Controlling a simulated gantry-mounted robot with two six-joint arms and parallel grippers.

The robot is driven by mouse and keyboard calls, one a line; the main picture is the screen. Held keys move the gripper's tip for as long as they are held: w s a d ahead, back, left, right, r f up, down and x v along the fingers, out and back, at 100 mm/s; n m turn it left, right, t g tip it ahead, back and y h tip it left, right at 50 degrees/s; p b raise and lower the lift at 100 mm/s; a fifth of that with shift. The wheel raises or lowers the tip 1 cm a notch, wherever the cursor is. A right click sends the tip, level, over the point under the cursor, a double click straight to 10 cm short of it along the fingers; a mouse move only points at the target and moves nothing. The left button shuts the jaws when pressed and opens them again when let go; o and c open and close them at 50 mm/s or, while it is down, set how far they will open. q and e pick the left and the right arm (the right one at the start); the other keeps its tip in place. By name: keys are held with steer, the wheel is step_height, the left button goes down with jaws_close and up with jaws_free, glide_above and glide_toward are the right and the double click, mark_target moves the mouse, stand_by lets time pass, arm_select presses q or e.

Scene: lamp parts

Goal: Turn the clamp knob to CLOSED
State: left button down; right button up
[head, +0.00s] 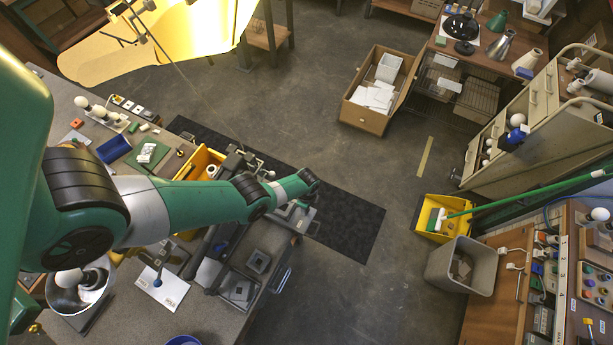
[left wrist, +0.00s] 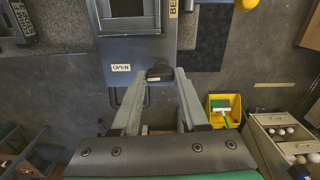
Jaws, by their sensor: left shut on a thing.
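The clamp knob (left wrist: 158,71) is a small black knob on the edge of a dark grey fixture (left wrist: 140,42) in the left wrist view. A white OPEN label (left wrist: 121,68) is left of the knob. I see no CLOSED label. My left gripper (left wrist: 160,77) has its two grey fingers closing in on the knob from both sides, shut on it. In the head view my green left arm reaches over the bench to the fixture's side, and its fingers and the knob cannot be made out there.
The grey bench (head: 225,320) carries a yellow bin (head: 203,160), dark trays (head: 238,288) and a white card (head: 162,288). A cardboard box (head: 364,118), a yellow tray (head: 430,222) and a grey bin (head: 440,266) stand on the floor, with open floor between.

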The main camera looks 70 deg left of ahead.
arm_select(q)
steer(key=n, duration=0.3)
steer(key=shift+n, duration=0.4)
steer(key=n, duration=0.4)
steer(key=shift+n, duration=0.3)
steer(key=n, duration=0.4)
steer(key=shift+w+n, duration=0.1)
steer(key=shift+n, duration=2.3)
steer(key=shift+c, duration=2.1)
jaws_free()
